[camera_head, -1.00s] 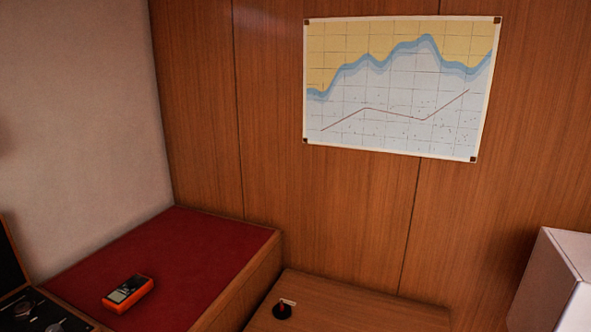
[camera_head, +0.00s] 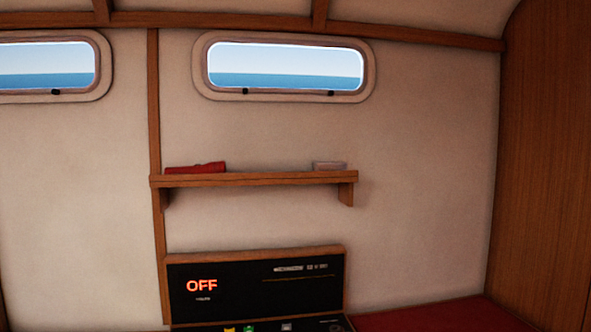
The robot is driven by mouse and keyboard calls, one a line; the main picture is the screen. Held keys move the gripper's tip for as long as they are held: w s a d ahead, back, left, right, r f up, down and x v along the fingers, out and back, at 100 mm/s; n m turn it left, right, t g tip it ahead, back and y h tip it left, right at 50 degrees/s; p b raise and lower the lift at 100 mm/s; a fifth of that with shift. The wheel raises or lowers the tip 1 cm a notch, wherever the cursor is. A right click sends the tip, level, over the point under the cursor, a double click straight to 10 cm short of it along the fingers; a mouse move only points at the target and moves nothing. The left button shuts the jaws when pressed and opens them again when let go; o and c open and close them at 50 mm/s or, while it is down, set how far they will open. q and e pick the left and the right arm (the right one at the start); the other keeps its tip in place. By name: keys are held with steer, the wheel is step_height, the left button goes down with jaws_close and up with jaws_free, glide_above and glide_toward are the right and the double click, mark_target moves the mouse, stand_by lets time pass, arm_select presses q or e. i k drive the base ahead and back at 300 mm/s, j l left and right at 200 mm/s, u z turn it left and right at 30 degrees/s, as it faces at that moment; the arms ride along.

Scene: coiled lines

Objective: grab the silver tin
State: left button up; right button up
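A small pale grey, box-like thing (camera_head: 329,166) lies at the right end of a wooden wall shelf (camera_head: 260,179). It could be the silver tin, but it is too small and low in contrast for me to tell. No other tin shows. Neither of my grippers is in view.
A red folded or flat thing (camera_head: 195,168) lies at the shelf's left end. Below is a black panel (camera_head: 255,287) in a wooden frame, reading "OFF". A red cushion (camera_head: 430,315) is at lower right. Two windows (camera_head: 285,66) are above. The shelf's middle is clear.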

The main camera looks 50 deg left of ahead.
mark_target(337, 165)
steer(key=u, duration=1.4)
steer(key=j+u, duration=0.4)
steer(key=i+j+u, duration=0.15)
steer(key=j+u, duration=0.25)
steer(key=j, duration=0.15)
